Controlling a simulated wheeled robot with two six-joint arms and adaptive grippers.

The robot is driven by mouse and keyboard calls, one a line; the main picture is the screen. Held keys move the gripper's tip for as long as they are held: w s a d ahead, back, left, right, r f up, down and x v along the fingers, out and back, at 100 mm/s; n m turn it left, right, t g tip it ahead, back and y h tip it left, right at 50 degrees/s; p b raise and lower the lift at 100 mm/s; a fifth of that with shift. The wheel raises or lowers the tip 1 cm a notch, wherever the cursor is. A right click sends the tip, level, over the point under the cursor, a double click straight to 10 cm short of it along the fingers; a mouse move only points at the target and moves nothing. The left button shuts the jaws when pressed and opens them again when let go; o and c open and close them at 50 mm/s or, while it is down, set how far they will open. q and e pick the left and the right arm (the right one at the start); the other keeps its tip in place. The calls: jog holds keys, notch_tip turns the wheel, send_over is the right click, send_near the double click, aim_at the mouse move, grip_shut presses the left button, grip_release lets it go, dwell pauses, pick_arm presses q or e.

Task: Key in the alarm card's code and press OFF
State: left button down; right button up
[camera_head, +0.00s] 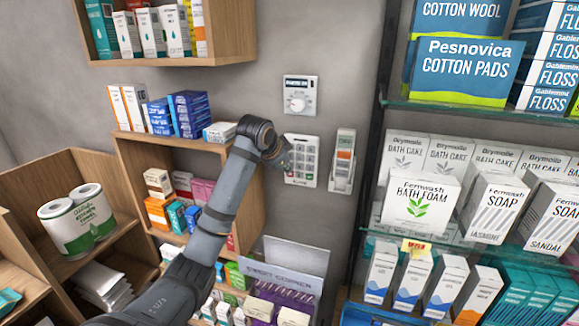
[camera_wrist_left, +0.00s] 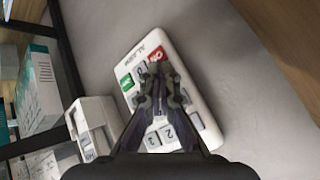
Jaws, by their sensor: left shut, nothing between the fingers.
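The white alarm keypad (camera_head: 301,162) is on the grey wall, with rows of grey keys. In the left wrist view the keypad (camera_wrist_left: 196,88) appears tilted, with a red key (camera_wrist_left: 158,54), a green key (camera_wrist_left: 127,84) and keys marked 2 and 3 near the gripper's base. My left gripper (camera_wrist_left: 162,78) is shut and empty, its tips in front of the keypad and hiding several middle keys. In the head view my left gripper (camera_head: 286,160) is at the keypad's left edge. I cannot tell whether it touches a key. I cannot make out a card with a code. My right gripper is out of view.
A white dial unit (camera_head: 299,95) is above the keypad. A white wall device (camera_head: 342,160) is close on its right, beside the dark shelf frame (camera_head: 370,130). A wooden shelf (camera_head: 180,138) with boxes stands left, under my arm. A leaflet holder (camera_head: 290,265) is below.

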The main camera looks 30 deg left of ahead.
pick_arm(q)
jog(key=shift+s+d, duration=0.2)
jog(key=shift+s, duration=0.55)
jog(key=s+b, duration=0.1)
jog(key=s, duration=0.1)
jog(key=s+d+b, duration=0.1)
jog(key=s, duration=0.1)
jog(key=shift+s+d, duration=0.1)
jog(key=shift+s, duration=0.3)
dwell(0.8)
dwell(0.9)
